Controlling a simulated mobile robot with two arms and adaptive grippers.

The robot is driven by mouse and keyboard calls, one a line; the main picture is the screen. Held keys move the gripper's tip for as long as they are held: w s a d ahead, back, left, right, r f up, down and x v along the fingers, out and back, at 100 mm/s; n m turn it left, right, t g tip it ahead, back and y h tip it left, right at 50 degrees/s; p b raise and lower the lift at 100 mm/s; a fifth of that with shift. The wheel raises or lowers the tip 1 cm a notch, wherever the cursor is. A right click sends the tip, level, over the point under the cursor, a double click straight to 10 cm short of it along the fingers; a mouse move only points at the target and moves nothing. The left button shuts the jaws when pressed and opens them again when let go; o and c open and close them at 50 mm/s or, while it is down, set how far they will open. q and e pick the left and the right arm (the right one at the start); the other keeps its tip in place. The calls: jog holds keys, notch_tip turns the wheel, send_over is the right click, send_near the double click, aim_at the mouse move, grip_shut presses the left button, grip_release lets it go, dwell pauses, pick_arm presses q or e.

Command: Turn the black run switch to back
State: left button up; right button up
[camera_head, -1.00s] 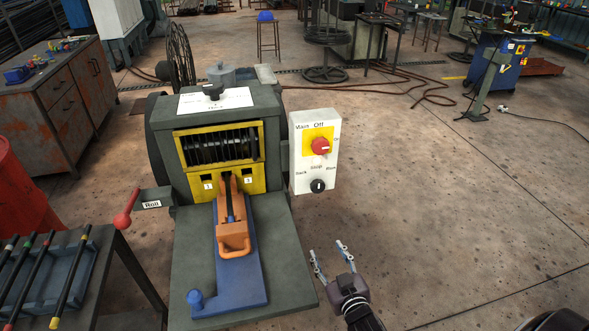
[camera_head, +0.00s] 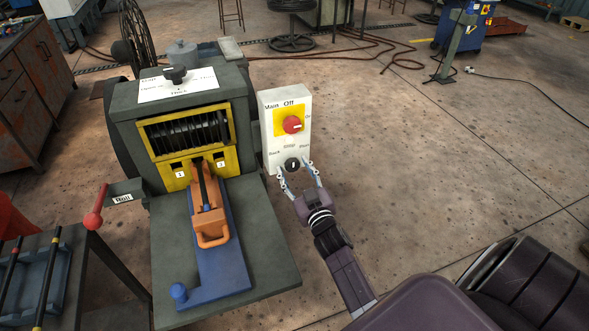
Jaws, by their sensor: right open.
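The black run switch (camera_head: 292,165) is a round knob low on the white control box (camera_head: 270,122), with a light mark on its face that looks about upright. Labels "Back" and "Run" stand to its left and right, with a blurred label above. My right gripper (camera_head: 294,174) is open in front of the box, its two fingertips on either side of the knob. I cannot tell whether they touch it. A red knob (camera_head: 292,124) on a yellow plate sits above, labelled "Main" and "Off". My left gripper is not in view.
The green machine (camera_head: 130,122) with its drum window stands left of the box. An orange handle (camera_head: 211,230) on a blue base lies on its front table (camera_head: 271,262). A red-tipped lever (camera_head: 95,212) sticks out at left. Open floor lies right of the box.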

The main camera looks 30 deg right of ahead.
jog(key=c, duration=1.1)
jog(key=shift+c, duration=0.3)
jog(key=shift+n, duration=0.4)
jog(key=n, duration=0.4)
jog(key=shift+d+n+b, duration=0.1)
jog(key=shift+n+b, duration=0.2)
jog(key=shift+b, duration=0.05)
jog(key=n, duration=0.4)
jog(key=shift+n+b, duration=0.3)
jog(key=shift+b, duration=0.1)
